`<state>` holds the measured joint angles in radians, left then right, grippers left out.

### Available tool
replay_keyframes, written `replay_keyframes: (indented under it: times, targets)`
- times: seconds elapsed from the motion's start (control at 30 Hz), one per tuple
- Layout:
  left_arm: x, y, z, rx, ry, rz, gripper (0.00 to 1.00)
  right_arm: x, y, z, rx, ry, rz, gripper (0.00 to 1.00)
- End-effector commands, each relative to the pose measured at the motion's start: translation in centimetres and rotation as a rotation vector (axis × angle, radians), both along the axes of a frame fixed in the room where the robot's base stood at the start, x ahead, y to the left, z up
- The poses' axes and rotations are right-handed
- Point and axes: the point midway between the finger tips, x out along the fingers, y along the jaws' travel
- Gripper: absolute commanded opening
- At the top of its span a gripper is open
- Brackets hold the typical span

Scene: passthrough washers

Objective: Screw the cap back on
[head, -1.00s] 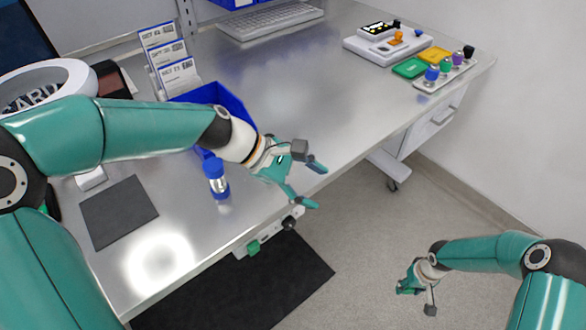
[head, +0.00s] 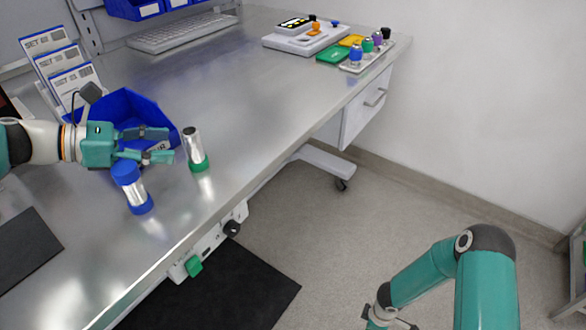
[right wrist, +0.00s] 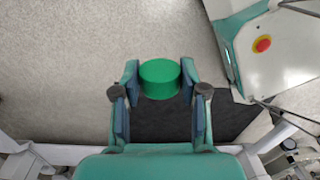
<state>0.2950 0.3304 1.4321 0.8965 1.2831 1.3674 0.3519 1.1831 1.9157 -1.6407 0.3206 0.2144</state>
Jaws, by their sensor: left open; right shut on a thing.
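A silver jar (head: 192,143) with a green base stands upright on the metal bench, near its front edge. Its top looks dark and uncapped. My left gripper (head: 170,145) is open and empty. Its fingers point at the jar from the left, with a small gap between. My right gripper (right wrist: 160,85) is shut on a green cap (right wrist: 160,78), which sits between its fingertips in the right wrist view. In the head view the right gripper (head: 386,320) is low, over the floor, and cut off by the bottom edge; the cap does not show there.
A blue-capped jar (head: 130,187) stands just left of the silver jar. A blue bin (head: 140,108) is behind my left gripper. A rack of small coloured-capped bottles (head: 368,57) is at the far right of the bench (head: 235,85). The bench middle is clear.

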Motion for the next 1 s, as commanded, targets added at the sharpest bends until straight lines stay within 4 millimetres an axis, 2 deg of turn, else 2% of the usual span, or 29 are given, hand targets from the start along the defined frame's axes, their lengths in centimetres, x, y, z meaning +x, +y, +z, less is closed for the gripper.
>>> replay_keyframes:
  times: [0.13, 0.43, 0.7, 1.0]
  targets:
    - [0.1, 0.5, -0.6, 0.005, 0.011, 0.007, 0.64, -0.1, 0.6, 0.1, -0.001, 0.0, 0.035, 0.29]
    - [0.2, 0.5, -0.6, 0.005, 0.013, 0.004, 0.64, -0.2, 0.6, 0.1, -0.001, 0.001, 0.034, 0.29]
    - [0.9, -1.4, -1.5, 0.004, 0.014, 0.001, 0.64, -0.2, 0.6, -0.2, 0.0, 0.0, 0.032, 0.29]
    - [1.0, -1.6, -1.5, 0.005, 0.013, 0.003, 0.64, -0.2, 0.5, -0.2, 0.0, 0.0, 0.031, 0.29]
